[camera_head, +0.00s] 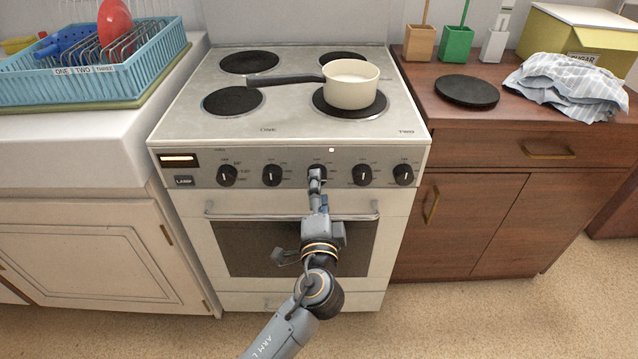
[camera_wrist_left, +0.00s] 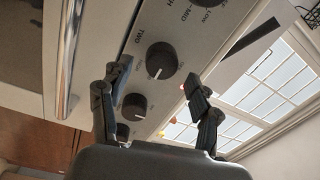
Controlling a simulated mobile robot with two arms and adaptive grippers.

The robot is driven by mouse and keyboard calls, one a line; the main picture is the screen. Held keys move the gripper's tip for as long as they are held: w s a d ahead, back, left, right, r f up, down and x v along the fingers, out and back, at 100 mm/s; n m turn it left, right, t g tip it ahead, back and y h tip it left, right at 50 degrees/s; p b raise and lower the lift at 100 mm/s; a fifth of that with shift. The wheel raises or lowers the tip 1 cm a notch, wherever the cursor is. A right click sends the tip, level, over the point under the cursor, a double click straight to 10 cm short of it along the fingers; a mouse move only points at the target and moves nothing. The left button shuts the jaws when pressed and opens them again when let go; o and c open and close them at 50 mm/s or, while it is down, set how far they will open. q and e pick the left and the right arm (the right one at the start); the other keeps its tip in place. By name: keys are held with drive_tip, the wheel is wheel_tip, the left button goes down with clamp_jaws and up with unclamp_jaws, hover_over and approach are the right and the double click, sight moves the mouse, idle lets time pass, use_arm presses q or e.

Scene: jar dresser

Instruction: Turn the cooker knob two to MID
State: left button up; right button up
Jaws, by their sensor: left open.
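The cooker's front panel (camera_head: 195,160) carries a row of several black knobs. My left gripper (camera_head: 315,175) is in front of the middle knob (camera_head: 317,168), which it partly covers. In the left wrist view, my left gripper (camera_wrist_left: 157,80) is open, with a finger on either side. A black knob (camera_wrist_left: 162,58) labelled TWO shows just beyond the fingertips, roughly between them. Its white mark points to the lower left. LOW and MID are printed above it in that view. Contact between fingers and knob cannot be told. My right gripper is not in view.
Neighbouring knobs (camera_head: 362,175) (camera_head: 272,175) sit close on both sides. The oven handle (camera_head: 235,216) runs below the panel. A cream pan (camera_head: 352,90) stands on the front right hotplate, its dark handle pointing left. A dish rack (camera_head: 120,78) is at left.

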use_arm(q)
drive_tip(key=s, duration=0.9)
drive_tip(key=shift+s+f, duration=0.2)
drive_tip(key=s+a+f+n+g, duration=0.3)
drive_tip(key=s+a+f+g, duration=0.15)
drive_tip(key=f, duration=0.65)
drive_tip(key=s+a+f+n+g+y, duration=0.1)
drive_tip(key=s+a+f+n+g, duration=0.4)
drive_tip(key=f, duration=0.6)
drive_tip(key=s+a+f+n+g, duration=0.1)
drive_tip(key=s+a+f+g, duration=0.15)
drive_tip(key=a+f, duration=0.55)
drive_tip(key=s+a+f+n+g+h, duration=0.1)
drive_tip(key=s+a+f+n+g, duration=0.15)
drive_tip(key=s+f, duration=0.3)
drive_tip(key=s+a+f+n+g, duration=0.1)
drive_tip(key=s+f+n+g, duration=0.15)
drive_tip(key=s+f, duration=0.35)
drive_tip(key=s+a+f+p, duration=0.1)
drive_tip(key=s+a+p, duration=0.1)
drive_tip(key=s+p, duration=1.4)
drive_tip(key=shift+s+a+m+g+p, duration=0.3)
drive_tip(key=shift+s+a+p, duration=0.1)
drive_tip(key=shift+s, duration=0.35)
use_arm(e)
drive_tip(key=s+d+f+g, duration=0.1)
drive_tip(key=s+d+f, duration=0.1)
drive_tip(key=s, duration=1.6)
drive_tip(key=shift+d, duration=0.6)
